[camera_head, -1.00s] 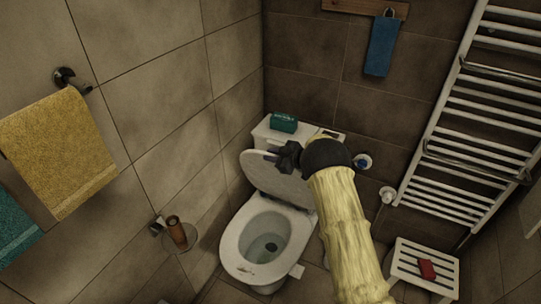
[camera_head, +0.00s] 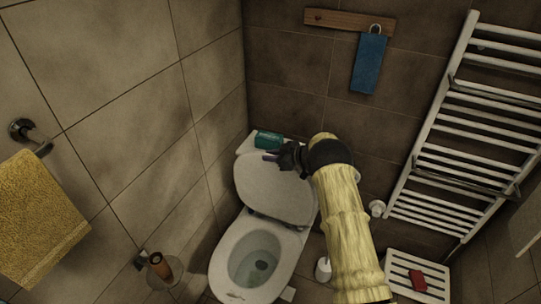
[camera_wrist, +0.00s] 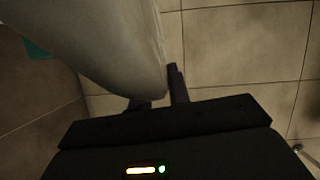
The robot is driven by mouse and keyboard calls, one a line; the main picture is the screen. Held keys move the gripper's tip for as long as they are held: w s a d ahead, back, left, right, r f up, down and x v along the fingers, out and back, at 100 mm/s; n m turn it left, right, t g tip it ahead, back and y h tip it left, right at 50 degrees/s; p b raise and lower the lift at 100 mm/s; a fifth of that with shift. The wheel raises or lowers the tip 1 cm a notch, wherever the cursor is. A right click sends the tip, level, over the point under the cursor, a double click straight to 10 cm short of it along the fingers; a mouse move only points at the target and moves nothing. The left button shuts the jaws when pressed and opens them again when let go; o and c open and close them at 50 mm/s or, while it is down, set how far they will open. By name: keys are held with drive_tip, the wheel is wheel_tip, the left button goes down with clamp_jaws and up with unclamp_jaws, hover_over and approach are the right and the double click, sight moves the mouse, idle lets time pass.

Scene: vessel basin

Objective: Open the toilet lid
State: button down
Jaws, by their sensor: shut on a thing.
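The white toilet (camera_head: 221,268) stands in the corner with its bowl uncovered. Its lid (camera_head: 265,198) is raised and leans back close to the cistern (camera_head: 244,143). My gripper (camera_head: 274,158) is at the upper edge of the lid and shut on it. In the wrist view, the pale lid (camera_wrist: 100,45) fills the upper left, and its edge lies between the two dark fingers of my gripper (camera_wrist: 157,92). My forearm hides the right part of the cistern.
A green pack (camera_head: 268,140) lies on the cistern just behind the lid. A towel radiator (camera_head: 455,130) is on the right wall, above a white slatted stool (camera_head: 405,268). A brush holder (camera_head: 323,270) stands right of the toilet. A yellow towel (camera_head: 38,215) hangs at left.

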drive_tip(key=shift+a, duration=0.2)
drive_tip(key=c, duration=1.3)
unclamp_jaws()
drive_tip(key=shift+a+f, duration=0.1)
drive_tip(key=shift+a, duration=0.05)
drive_tip(key=shift+d, duration=0.5)
drive_tip(key=shift+s, duration=0.15)
drive_tip(key=b+v, duration=0.2)
drive_tip(key=v, duration=1.5)
drive_tip(key=shift+r, duration=0.2)
